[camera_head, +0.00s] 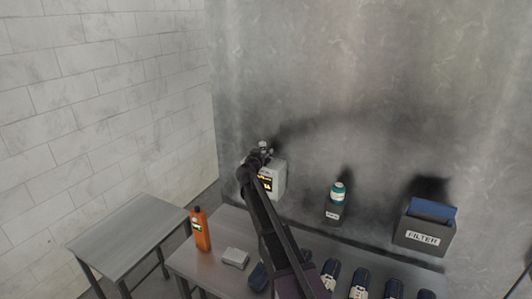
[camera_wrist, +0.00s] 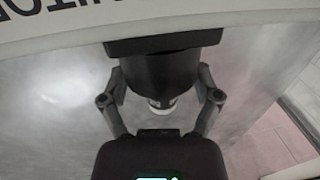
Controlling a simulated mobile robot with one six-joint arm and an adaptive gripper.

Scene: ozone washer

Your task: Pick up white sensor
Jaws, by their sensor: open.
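A small pale piece (camera_head: 264,145), possibly the white sensor, shows at the tip of my gripper (camera_head: 256,158) in the head view, in front of the wall. In the wrist view, my gripper (camera_wrist: 160,88) is open, with one finger on each side of a black cylindrical part (camera_wrist: 160,70). A small white piece (camera_wrist: 160,106) shows at the lower end of this black part, between the fingers. I cannot tell whether the fingers touch either one. My arm hides part of the table and wall in the head view.
A white box (camera_head: 276,180) with a yellow display is on the wall behind my arm. An orange bottle (camera_head: 201,230) and a grey block (camera_head: 235,258) are on the table (camera_head: 205,262). A teal-topped bottle (camera_head: 338,192) and FILTER bin (camera_head: 424,233) are right. Several dark devices line the front.

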